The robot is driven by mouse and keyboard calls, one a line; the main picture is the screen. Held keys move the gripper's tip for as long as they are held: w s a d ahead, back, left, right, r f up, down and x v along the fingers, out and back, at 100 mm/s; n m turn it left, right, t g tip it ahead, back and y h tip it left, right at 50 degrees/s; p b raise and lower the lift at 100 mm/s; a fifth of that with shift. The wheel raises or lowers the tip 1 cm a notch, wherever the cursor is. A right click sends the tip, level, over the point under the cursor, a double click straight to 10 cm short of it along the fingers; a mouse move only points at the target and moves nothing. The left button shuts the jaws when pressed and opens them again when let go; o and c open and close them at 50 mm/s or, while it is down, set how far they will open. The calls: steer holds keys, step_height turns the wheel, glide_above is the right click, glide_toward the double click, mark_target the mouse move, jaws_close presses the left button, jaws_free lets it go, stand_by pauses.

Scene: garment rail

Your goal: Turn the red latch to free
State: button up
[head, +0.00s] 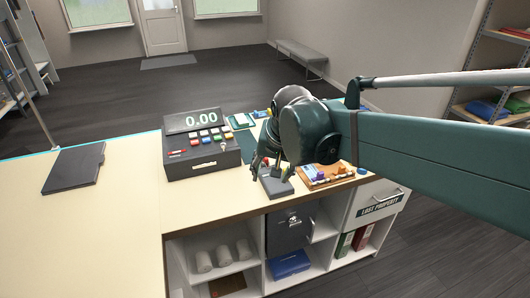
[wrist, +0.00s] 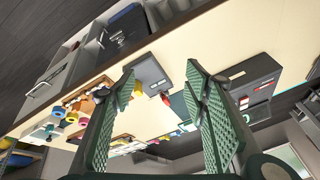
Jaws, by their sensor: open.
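The grey cash register (head: 203,145) stands on the counter, left of my gripper. A small red piece (head: 178,153) shows at the left of its front; it may be the red latch, but it is too small to tell its position. My gripper (head: 268,168) points down over the counter, partly hidden by my wrist. In the wrist view my gripper (wrist: 160,78) is open, with nothing held. Beyond its fingertips is a small grey box (wrist: 147,72) with red and yellow items beside or in it. The register also shows in the wrist view (wrist: 252,80), behind the right finger.
The small grey box with pen-like items stands under my gripper in the head view (head: 272,188). A wooden tray (head: 325,178) of coloured items is to its right. A dark folder (head: 75,167) lies at left. The cream counter (head: 120,220) is clear in front of the register.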

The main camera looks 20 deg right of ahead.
steer(key=w+d+m+g+p, duration=0.25)
steer(key=w+m+p, duration=0.3)
steer(key=w, duration=0.85)
steer(key=m+g+p, duration=0.2)
steer(key=m+p, duration=0.4)
glide_above(266, 161)
steer(key=w, duration=0.2)
step_height(266, 161, down, 7)
steer(key=shift+d+r, duration=0.1)
steer(key=shift+w+d+f+m, duration=0.15)
steer(key=shift+w+f+m, duration=0.1)
steer(key=shift+f, duration=0.25)
steer(key=shift+f, duration=3.85)
steer(key=c, duration=0.9)
